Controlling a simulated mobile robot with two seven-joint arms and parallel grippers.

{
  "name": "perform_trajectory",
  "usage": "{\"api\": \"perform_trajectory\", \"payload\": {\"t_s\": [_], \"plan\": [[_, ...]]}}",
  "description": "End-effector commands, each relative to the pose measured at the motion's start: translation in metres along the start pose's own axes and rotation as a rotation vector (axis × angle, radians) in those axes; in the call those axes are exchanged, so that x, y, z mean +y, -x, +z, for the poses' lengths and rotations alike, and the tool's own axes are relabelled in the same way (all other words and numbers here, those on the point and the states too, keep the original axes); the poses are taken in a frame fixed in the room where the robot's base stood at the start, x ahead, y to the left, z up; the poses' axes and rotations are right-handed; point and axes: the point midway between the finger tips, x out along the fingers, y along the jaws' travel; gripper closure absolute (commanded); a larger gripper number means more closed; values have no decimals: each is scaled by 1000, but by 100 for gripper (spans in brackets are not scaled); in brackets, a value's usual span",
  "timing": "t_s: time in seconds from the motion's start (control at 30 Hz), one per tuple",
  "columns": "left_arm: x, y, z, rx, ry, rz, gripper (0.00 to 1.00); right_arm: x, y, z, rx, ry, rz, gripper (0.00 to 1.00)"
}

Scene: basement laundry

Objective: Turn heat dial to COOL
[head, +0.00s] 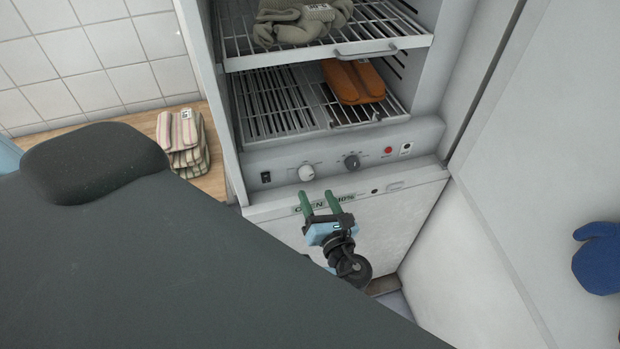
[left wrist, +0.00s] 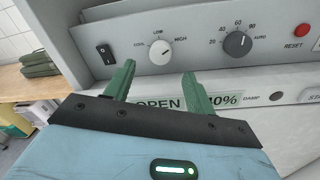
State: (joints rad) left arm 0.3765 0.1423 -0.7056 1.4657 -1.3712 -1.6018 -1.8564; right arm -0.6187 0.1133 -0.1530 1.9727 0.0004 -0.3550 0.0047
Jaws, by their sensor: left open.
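The heat dial is a white knob (head: 306,172) on the grey control panel of the drying cabinet. It also shows in the left wrist view (left wrist: 160,53), with COOL on its left, LOW above and HIGH on its right. Its dark mark appears to face upper right, towards HIGH. My left gripper (head: 319,198) has two green fingers, open and empty. In the left wrist view the gripper (left wrist: 158,76) has its fingers below the dial, one to each side, apparently not touching it. My right gripper is not in view.
A black rocker switch (head: 265,177) is to the left. Racks above hold grey gloves (head: 300,22) and orange items (head: 353,82). An open door (head: 560,150) stands right.

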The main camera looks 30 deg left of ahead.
Motion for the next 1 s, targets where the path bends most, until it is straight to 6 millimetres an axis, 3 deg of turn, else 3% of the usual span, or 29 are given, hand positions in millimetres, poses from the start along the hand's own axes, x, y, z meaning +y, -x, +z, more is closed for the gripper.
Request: {"api": "perform_trajectory", "payload": {"t_s": [0.2,0.4,0.8,1.0], "plan": [[0,-35,2,-2,2,1,45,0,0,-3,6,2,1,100],[0,-57,1,-1,2,-1,45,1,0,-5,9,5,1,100],[0,-64,1,1,3,-2,45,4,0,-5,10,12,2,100],[0,-64,1,1,3,-2,71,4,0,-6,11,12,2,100]]}}
